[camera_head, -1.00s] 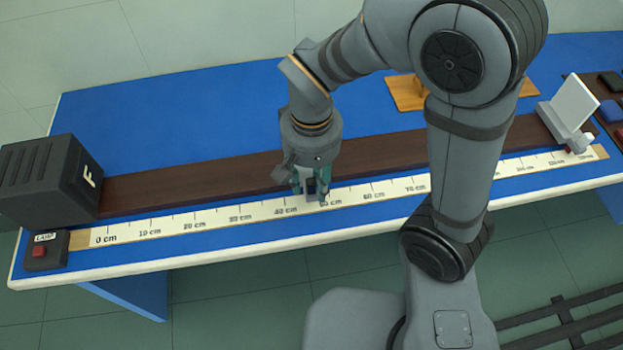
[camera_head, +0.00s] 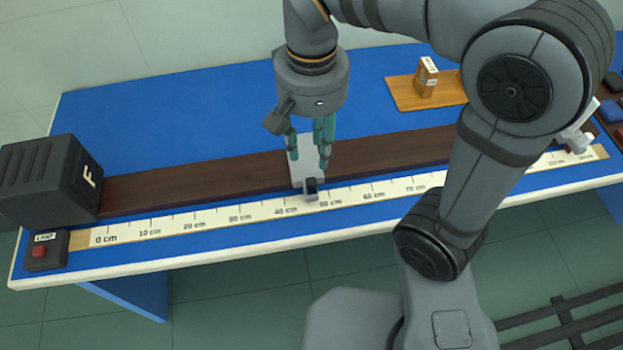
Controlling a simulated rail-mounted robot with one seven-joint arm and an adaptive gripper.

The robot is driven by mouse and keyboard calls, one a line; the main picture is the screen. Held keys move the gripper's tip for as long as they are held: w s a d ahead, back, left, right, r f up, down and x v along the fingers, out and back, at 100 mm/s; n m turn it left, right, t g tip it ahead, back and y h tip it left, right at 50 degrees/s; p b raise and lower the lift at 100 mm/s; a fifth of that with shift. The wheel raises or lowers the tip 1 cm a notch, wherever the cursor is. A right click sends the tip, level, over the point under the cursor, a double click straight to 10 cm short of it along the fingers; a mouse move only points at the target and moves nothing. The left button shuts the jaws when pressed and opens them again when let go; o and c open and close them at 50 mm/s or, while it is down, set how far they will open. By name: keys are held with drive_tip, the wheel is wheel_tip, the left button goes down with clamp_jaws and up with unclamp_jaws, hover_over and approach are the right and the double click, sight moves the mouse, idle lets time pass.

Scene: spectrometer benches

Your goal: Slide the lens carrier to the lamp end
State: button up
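The lens carrier (camera_head: 304,172), a pale plate with a dark block at its front, sits on the dark brown rail (camera_head: 213,183) near the 50 cm mark of the scale. My gripper (camera_head: 309,160) is above and behind the block, its teal fingers spread apart around the upper part of the plate. I cannot tell whether they touch it. The black lamp housing (camera_head: 40,180), marked F, stands at the left end, by the 0 cm mark. The lens itself cannot be made out.
A small box with a red button (camera_head: 40,252) stands in front of the lamp. The white scale (camera_head: 180,222) runs along the rail's front. A wooden board (camera_head: 402,92) lies behind. The rail between lamp and carrier is clear. My arm partly hides the right end.

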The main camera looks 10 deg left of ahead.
sight(312, 182)
idle(0.3)
wheel_tip(312, 182, down, 12)
drive_tip(key=shift+s+d+f, duration=0.1)
drive_tip(key=shift+f, duration=0.05)
wheel_tip(312, 182, up, 6)
drive_tip(key=shift+p, duration=0.65)
drive_tip(key=shift+f, duration=0.1)
